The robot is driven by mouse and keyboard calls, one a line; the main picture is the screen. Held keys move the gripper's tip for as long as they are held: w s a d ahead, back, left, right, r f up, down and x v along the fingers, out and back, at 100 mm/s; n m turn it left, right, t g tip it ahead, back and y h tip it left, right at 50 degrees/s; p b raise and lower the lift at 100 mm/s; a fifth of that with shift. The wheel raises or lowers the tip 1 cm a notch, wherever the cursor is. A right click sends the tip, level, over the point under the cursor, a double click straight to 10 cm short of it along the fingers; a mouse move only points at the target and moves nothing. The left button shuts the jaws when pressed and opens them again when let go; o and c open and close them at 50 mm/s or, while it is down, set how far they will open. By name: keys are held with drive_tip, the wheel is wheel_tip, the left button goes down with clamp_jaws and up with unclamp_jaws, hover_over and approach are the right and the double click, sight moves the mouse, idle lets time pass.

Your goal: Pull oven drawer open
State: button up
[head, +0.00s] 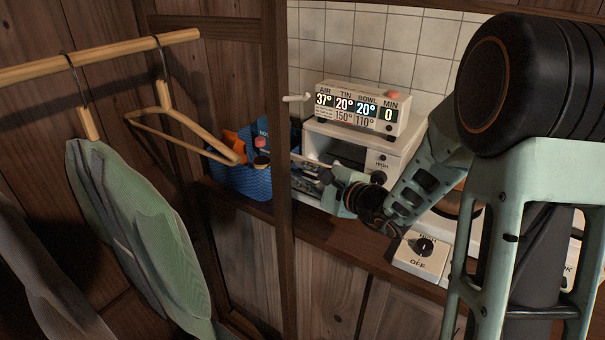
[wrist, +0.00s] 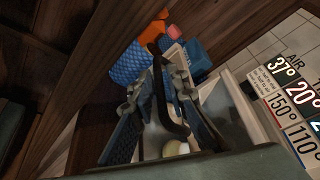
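The oven (head: 405,143) is a small white box on the wooden counter, with a temperature display (head: 352,108) on top. Its front has a dark opening, partly covered by my arm. My gripper (head: 305,172) is at the oven's left front, pointing left. In the wrist view, the fingers of my gripper (wrist: 167,72) lie on either side of a curved black handle (wrist: 160,95). Whether they press on it is unclear. A white surface with a pale round thing (wrist: 176,148) shows below the handle. How far the drawer stands out cannot be told.
A blue patterned container (head: 252,180) with orange and blue items stands left of the oven. A wooden post (head: 283,240) rises in front. Hangers (head: 180,118) and a green garment (head: 135,220) hang at left.

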drive_tip(key=v, duration=1.2)
drive_tip(key=shift+c, duration=0.2)
